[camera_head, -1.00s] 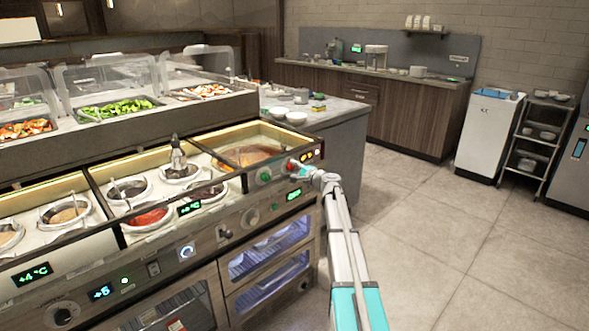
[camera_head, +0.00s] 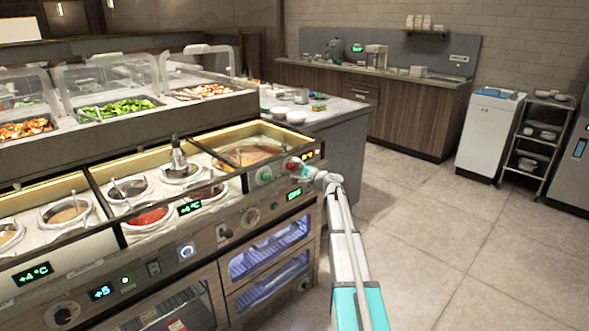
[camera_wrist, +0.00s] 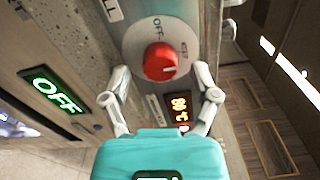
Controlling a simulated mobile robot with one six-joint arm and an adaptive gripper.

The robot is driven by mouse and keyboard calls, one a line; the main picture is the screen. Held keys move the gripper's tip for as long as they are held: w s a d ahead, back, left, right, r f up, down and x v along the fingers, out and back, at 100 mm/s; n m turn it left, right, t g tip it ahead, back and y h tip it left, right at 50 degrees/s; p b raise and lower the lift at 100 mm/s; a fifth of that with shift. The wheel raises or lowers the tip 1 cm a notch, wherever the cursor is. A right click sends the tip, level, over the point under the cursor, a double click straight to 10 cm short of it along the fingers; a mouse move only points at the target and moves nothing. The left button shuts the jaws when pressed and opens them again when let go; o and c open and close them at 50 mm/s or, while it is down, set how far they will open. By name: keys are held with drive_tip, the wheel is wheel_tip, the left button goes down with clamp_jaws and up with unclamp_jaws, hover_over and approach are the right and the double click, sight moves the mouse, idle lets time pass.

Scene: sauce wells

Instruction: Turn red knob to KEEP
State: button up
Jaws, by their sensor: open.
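The red knob (camera_wrist: 159,62) sits on a round grey dial plate in the wrist view, with a white mark on its lower right part. An OFF label is above it; another label at its right is too small to read surely. My gripper (camera_wrist: 161,82) is open, its two fingers spread left and right of the knob's lower side, with gaps to it. In the head view my gripper (camera_head: 310,174) is just right of the red knob (camera_head: 289,164) on the counter's front panel. Contact is not visible.
A green display reading OFF (camera_wrist: 55,89) and a small orange display (camera_wrist: 180,105) are near the dial. A green knob (camera_head: 265,174) is left of the red one. Sauce wells, including a red sauce (camera_head: 147,216), lie further left. Open floor (camera_head: 440,230) is at the right.

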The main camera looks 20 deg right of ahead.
drive_tip(key=v, duration=1.1)
drive_tip(key=shift+s+d, duration=0.1)
drive_tip(key=shift+s, duration=0.05)
drive_tip(key=s+a+f+n+g, duration=0.3)
drive_tip(key=a+f, duration=0.1)
drive_tip(key=a, duration=0.4)
drive_tip(key=s+a+f+n+g+y, duration=0.1)
drive_tip(key=s+a+f+n+g, duration=0.25)
drive_tip(key=a, duration=0.45)
drive_tip(key=s+a+f+n+g, duration=0.3)
drive_tip(key=s+a+f, duration=0.1)
drive_tip(key=a, duration=0.4)
drive_tip(key=s+a+f+n+g+h, duration=0.3)
drive_tip(key=s+a+f+g, duration=0.1)
drive_tip(key=s, duration=0.6)
drive_tip(key=s+a+f+n+g+h, duration=0.3)
drive_tip(key=s+h, duration=0.1)
drive_tip(key=s, duration=0.5)
wheel_tip(320, 180, up, 26)
drive_tip(key=p, duration=2.6)
drive_tip(key=shift+s+a, duration=0.2)
drive_tip(key=shift+s, duration=0.1)
drive_tip(key=shift+n+g, duration=0.25)
